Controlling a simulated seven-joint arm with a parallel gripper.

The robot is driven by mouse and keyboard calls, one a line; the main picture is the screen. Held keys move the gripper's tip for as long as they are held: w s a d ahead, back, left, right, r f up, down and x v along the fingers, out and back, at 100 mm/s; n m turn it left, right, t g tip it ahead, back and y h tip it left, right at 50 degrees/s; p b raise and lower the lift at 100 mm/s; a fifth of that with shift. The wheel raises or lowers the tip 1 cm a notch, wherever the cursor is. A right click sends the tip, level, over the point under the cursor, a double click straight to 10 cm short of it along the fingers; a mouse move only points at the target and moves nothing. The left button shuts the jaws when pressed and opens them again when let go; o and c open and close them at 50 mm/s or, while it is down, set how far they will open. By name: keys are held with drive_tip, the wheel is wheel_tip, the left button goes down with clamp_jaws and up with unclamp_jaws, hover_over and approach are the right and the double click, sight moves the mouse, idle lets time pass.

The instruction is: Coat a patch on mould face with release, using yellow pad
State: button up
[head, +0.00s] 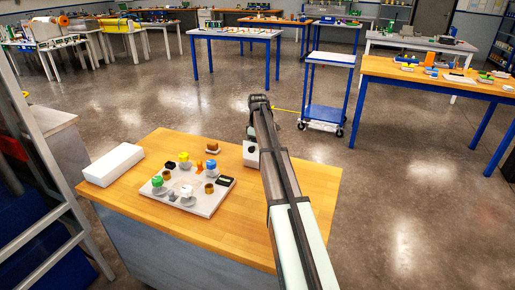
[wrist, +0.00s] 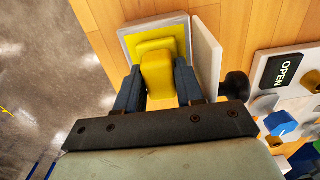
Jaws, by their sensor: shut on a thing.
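My gripper (wrist: 160,88) is shut on the yellow pad (wrist: 157,72), a bright block between its two dark blue fingers in the wrist view. Beyond the pad is a yellow square surface in a grey frame (wrist: 183,24); I cannot tell whether the pad touches it. A white panel (wrist: 207,50) stands just right of the frame and the right finger. In the head view a small white block (head: 250,160) shows beside my arm, perhaps the same panel. My arm hides the pad and fingers there. I cannot tell which surface is the mould face.
A pale board (head: 207,204) with several coloured knobs and a black sign stands on the wooden table (head: 240,236). The sign reads OPEN (wrist: 285,70) in the wrist view. A dark round knob (wrist: 236,85) is close right of the gripper. A long white block (head: 112,164) lies at left.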

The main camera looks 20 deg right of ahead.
drive_tip(key=shift+r, duration=3.25)
drive_tip(key=shift+w+a+r, duration=0.15)
drive_tip(key=shift+r, duration=0.45)
drive_tip(key=shift+a+r+m, duration=0.2)
drive_tip(key=shift+a+r, duration=0.1)
drive_tip(key=shift+r, duration=0.3)
drive_tip(key=shift+a+r+m, duration=0.2)
drive_tip(key=shift+a+r, duration=0.05)
drive_tip(key=shift+r, duration=0.3)
drive_tip(key=s+a+r+m, duration=0.2)
drive_tip(key=s+a+m, duration=0.2)
drive_tip(key=s+a, duration=1.45)
drive_tip(key=w+a+f+m, duration=0.6)
drive_tip(key=w+a+m, duration=0.2)
drive_tip(key=w+m, duration=0.1)
drive_tip(key=shift+w+f, duration=0.3)
drive_tip(key=shift+w, duration=0.35)
